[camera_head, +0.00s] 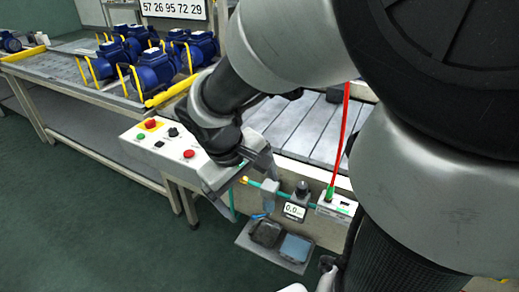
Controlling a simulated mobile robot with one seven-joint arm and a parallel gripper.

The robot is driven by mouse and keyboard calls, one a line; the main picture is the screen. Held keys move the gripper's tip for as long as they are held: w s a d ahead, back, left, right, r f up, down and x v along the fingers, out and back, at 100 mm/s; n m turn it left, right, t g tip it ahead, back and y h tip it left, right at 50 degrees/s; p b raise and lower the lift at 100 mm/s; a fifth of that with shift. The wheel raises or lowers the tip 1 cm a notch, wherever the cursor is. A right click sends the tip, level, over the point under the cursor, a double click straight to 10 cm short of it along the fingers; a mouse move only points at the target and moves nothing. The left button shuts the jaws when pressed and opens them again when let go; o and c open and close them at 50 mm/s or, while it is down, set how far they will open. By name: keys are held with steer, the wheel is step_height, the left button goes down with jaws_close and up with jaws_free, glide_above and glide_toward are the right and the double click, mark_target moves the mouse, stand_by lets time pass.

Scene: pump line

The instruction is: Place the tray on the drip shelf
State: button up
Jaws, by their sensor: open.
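The grey drip shelf (273,262) sticks out low on the front of the line, below the gauge. A dark, shallow tray-like piece (265,234) lies on its left half, and a light blue rectangular piece (295,248) lies on its right half. I cannot tell for certain which of these is the tray. My gripper (247,186) is open, above and to the left of the shelf, next to the control box. I see nothing held between its fingers. It partly hides the control box and the pipe behind it.
The white control box (165,143) with red, green and black buttons is close to my gripper. A digital gauge (294,211) and a small white box with a red cable (338,204) sit right of it. Blue pumps (110,60) stand on the bench. The green floor at left is clear.

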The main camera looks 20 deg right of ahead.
steer(key=s+a+r+m+t+y, duration=0.3)
steer(key=s+r, duration=0.4)
steer(key=r, duration=0.4)
steer(key=shift+s+a+m+t, duration=0.2)
steer(key=shift+a+m+t, duration=0.1)
steer(key=shift+t, duration=0.4)
